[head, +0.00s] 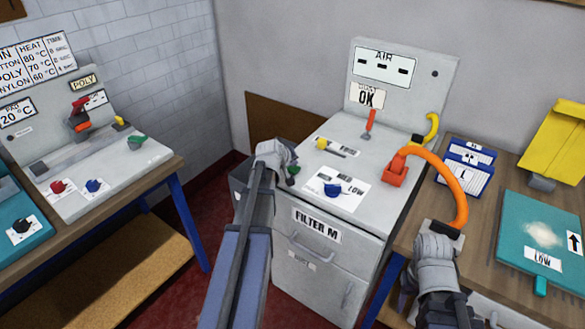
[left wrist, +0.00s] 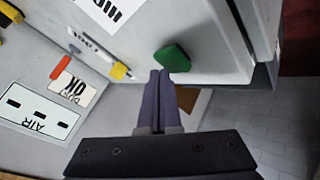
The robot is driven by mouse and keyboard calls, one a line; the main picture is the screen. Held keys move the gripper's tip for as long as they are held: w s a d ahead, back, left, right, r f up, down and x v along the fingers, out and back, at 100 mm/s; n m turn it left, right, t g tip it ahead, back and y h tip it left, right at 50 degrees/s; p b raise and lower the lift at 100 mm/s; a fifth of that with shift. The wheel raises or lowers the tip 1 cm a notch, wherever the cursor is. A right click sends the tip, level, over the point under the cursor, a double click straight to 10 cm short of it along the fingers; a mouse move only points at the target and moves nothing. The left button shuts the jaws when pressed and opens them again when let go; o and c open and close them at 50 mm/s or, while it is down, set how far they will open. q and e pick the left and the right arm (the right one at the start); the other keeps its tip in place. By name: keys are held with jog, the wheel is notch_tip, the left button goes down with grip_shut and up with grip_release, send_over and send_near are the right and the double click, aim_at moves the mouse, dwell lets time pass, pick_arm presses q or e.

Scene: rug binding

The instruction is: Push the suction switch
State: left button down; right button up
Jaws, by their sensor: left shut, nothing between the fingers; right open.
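The grey air machine (head: 400,80) stands in the middle of the head view. A green switch (head: 293,170) sits at the left edge of its top; it shows larger in the left wrist view (left wrist: 172,58). No label reading "suction" is legible. My left gripper (head: 283,158) is shut and empty beside the green switch. In the left wrist view its closed fingertips (left wrist: 160,75) are right by the switch; I cannot tell whether they touch. My right gripper (head: 438,242) is open, at the lower right, near the black end of the orange hose (head: 455,185).
The machine top also has a blue knob (head: 332,190), a yellow slider (head: 322,143) and a red-orange lever (head: 370,122). A teal pad (head: 535,235) and blue-white boxes (head: 464,170) lie on the right table. Another control panel (head: 100,165) stands at left.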

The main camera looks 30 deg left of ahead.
aim_at(293, 170)
pick_arm(q)
jog(key=shift+f+b, duration=0.4)
jog(key=shift+f, duration=0.1)
jog(key=shift+r, duration=0.1)
dwell(0.3)
jog(key=shift+r+p, duration=0.95)
jog(key=shift+p, duration=0.05)
notch_tip(293, 170, up, 6)
jog(key=p, duration=0.6)
